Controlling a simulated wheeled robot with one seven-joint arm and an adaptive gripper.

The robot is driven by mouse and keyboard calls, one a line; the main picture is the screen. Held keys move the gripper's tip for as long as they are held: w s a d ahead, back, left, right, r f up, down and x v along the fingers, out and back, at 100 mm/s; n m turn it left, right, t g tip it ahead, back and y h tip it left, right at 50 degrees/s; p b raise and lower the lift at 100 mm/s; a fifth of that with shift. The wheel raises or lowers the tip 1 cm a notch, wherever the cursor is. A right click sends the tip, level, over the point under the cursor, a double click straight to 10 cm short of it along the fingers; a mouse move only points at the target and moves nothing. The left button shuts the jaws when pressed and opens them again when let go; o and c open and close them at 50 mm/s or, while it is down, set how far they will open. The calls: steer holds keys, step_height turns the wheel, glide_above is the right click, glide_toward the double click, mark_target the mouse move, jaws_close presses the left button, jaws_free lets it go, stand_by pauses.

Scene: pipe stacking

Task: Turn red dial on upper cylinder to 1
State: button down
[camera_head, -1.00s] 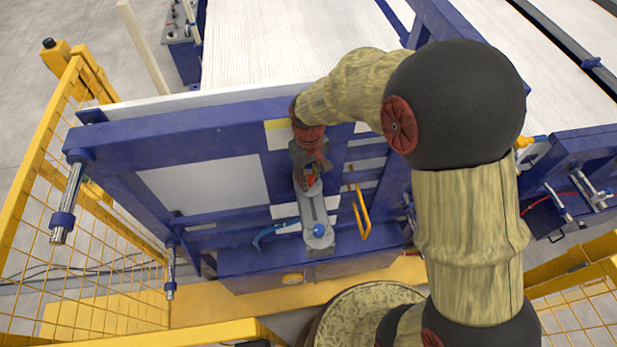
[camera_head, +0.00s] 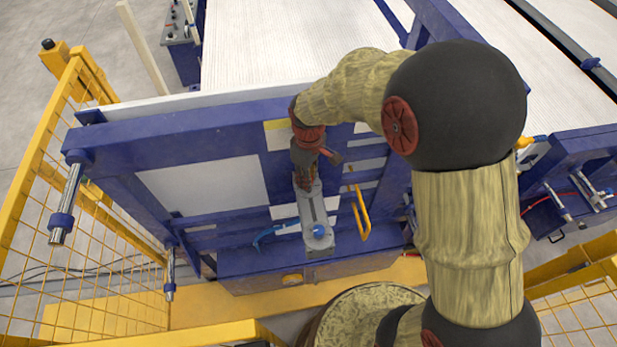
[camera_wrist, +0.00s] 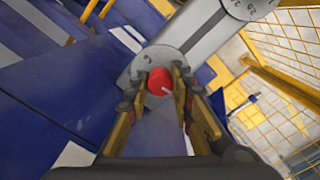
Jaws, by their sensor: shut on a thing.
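The red dial (camera_wrist: 159,81) sits at the end of a grey cylinder arm (camera_wrist: 195,35) in the wrist view. It is round and shows a pale line on its face. Dark digits show on the grey plate around it, but I cannot read which one the line meets. My gripper (camera_wrist: 163,88) has its fingers on either side of the dial and is shut on it. In the head view my gripper (camera_head: 306,183) is at the upper end of the grey cylinder (camera_head: 315,215) and hides the dial.
A blue knob (camera_head: 319,230) is at the cylinder's lower end. A yellow handle (camera_head: 361,212) stands to its right and a blue curved lever (camera_head: 268,234) to its left. A blue frame (camera_head: 180,135) lies behind. Yellow mesh fencing (camera_head: 80,230) stands at the left.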

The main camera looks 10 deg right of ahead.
steer(key=c, duration=1.5)
jaws_free()
steer(key=shift+c, duration=0.2)
steer(key=shift+r, duration=0.1)
step_height(320, 180, up, 12)
steer(key=s+d+f+m+t+b, duration=0.2)
steer(key=s+d+m+b, duration=0.2)
steer(key=s+b, duration=0.4)
steer(key=s+d+f+m+t+b, duration=0.2)
steer(key=s+d+m+b, duration=0.3)
steer(key=s+b, duration=0.3)
steer(key=s+t, duration=0.1)
steer(key=s, duration=0.2)
steer(key=shift+s+d+t, duration=0.2)
steer(key=shift+d+t, duration=0.1)
steer(key=shift+d, duration=0.1)
